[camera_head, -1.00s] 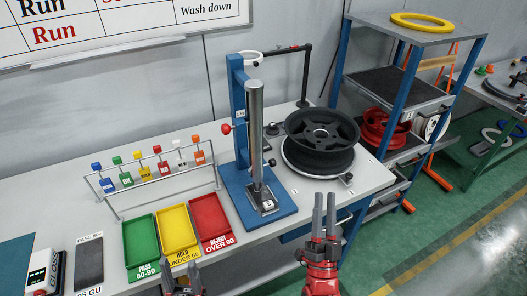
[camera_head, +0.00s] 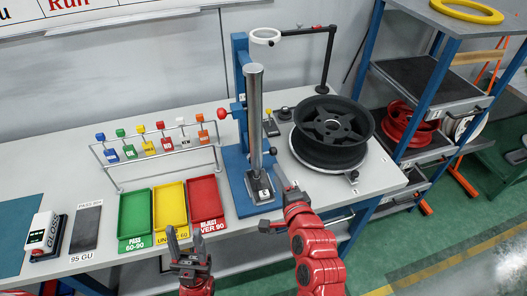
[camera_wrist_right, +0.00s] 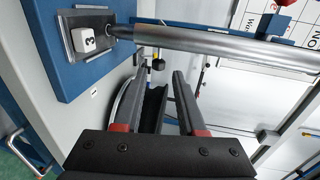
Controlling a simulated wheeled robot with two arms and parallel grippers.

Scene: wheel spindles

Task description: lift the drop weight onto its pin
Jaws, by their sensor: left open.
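A tall silver guide tube (camera_head: 254,110) stands upright on a blue stand (camera_head: 240,100). The drop weight itself appears hidden in the tube. A red knob (camera_head: 222,113) on the stand's left may be the pin; I cannot tell. My right gripper (camera_head: 285,176) is close to the tube's lower right, below the knob. My left gripper (camera_head: 185,232) is open and empty before the trays.
A small block marked 3 (camera_wrist_right: 88,40) sits at the tube's foot. A black wheel (camera_head: 332,130) lies on a turntable to the right. Green (camera_head: 135,215), yellow (camera_head: 171,205) and red (camera_head: 203,200) trays and a tag rack (camera_head: 160,150) are at left.

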